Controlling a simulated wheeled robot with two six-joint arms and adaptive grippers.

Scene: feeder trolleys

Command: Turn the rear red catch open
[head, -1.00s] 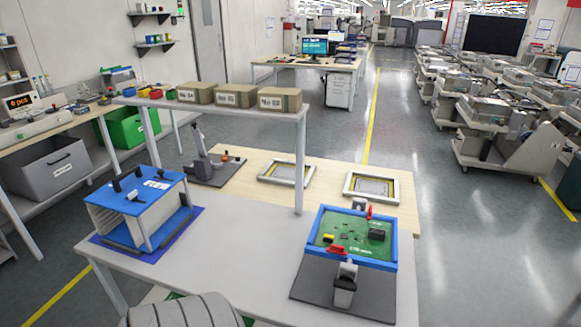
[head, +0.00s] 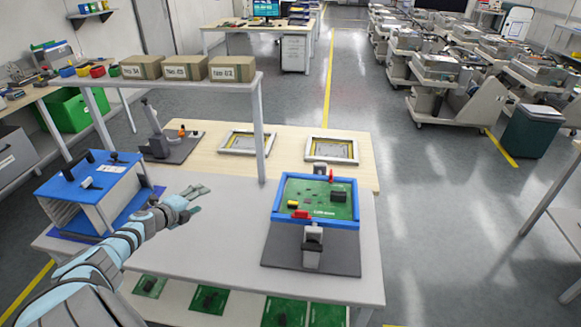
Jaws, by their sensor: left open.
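The rear red catch (head: 331,174) is a small red piece standing upright at the back edge of a blue frame (head: 276,199). The frame holds a green circuit board (head: 318,205) on a dark grey base plate (head: 340,252). A second red catch (head: 301,214) lies flat along the front edge, beside a grey and black clamp (head: 312,245). My left gripper (head: 199,200) is open and empty above the light table, left of the frame and apart from both catches. My right gripper is not in view.
A blue-topped box fixture (head: 90,180) stands at the table's left. A raised shelf with cardboard boxes (head: 182,67) and its post (head: 259,135) rise behind the gripper. Two framed trays (head: 331,150) lie behind the blue frame. The tabletop (head: 230,235) between gripper and frame is clear.

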